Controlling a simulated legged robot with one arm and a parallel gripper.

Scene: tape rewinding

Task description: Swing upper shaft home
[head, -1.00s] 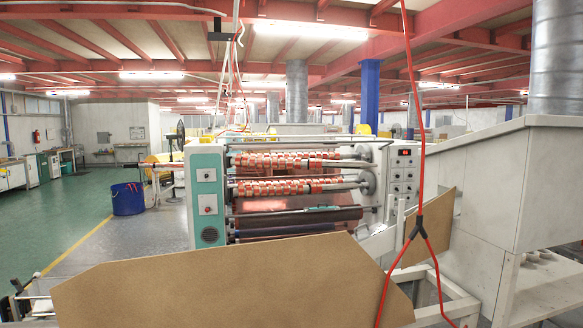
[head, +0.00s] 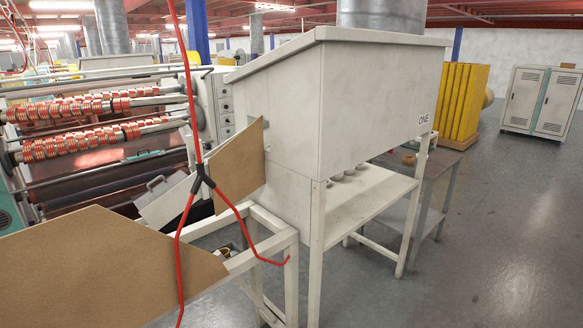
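The upper shaft (head: 88,106) of the tape rewinding machine shows at the left of the head view, with several red tape rolls on it. A second, lower shaft (head: 92,138) with similar red rolls lies below it. Both run out from the machine's white end housing (head: 222,105), and their left ends are cut off or at the picture's edge. I cannot tell whether the upper shaft is swung out or in place. My gripper is not in view.
A white hooded cabinet (head: 350,110) on legs fills the middle. Brown boards (head: 105,265) and a white frame (head: 275,245) stand in front. A red cable (head: 190,90) hangs there. Yellow panels (head: 462,100) and a grey locker (head: 540,102) stand right. Floor (head: 490,240) at right is clear.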

